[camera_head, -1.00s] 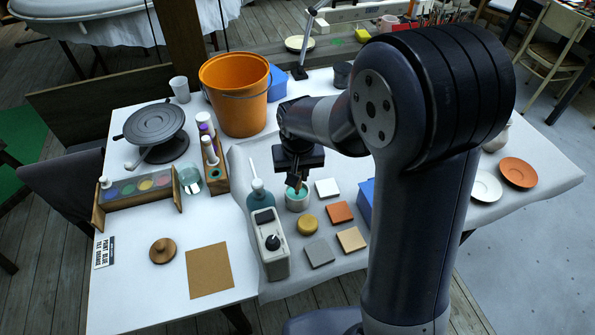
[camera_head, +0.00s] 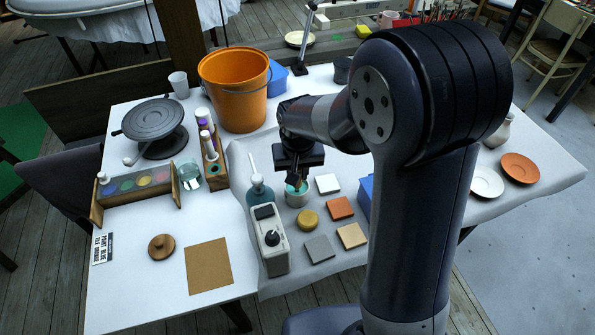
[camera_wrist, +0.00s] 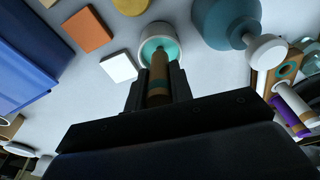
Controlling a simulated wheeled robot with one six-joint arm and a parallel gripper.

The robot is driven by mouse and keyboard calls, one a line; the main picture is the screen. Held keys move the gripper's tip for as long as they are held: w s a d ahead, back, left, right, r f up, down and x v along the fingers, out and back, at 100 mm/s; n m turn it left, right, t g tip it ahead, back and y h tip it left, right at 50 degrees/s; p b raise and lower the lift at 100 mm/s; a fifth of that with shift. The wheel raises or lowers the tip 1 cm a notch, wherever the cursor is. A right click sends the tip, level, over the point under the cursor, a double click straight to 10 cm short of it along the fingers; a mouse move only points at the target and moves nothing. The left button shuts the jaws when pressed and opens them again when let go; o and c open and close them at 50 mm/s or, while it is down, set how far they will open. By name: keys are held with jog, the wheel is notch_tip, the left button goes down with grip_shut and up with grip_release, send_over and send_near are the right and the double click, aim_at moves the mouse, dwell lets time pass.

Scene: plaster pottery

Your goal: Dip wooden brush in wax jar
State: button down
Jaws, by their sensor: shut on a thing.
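My gripper (camera_head: 297,176) is shut on the wooden brush, just above the wax jar. In the wrist view the brush (camera_wrist: 158,78) shows as a brown stick between my fingers (camera_wrist: 158,92), its far end over the jar's opening. The wax jar (camera_head: 297,197) is a small pale round pot with teal inside; it also shows in the wrist view (camera_wrist: 146,45). The brush end appears to be at or inside the jar's mouth; I cannot tell how deep it is. In the head view my fingers hide most of the brush.
A teal bottle (camera_head: 260,195) and a grey device with a knob (camera_head: 270,245) stand left of the jar. A yellow round piece (camera_head: 308,220) and several square tiles lie near it. An orange bucket (camera_head: 234,95) stands behind. A blue box (camera_head: 365,196) is at the right.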

notch_tip(320, 180, up, 8)
jog(key=p, duration=0.5)
jog(key=shift+f+p, duration=0.1)
jog(key=shift+p, duration=0.3)
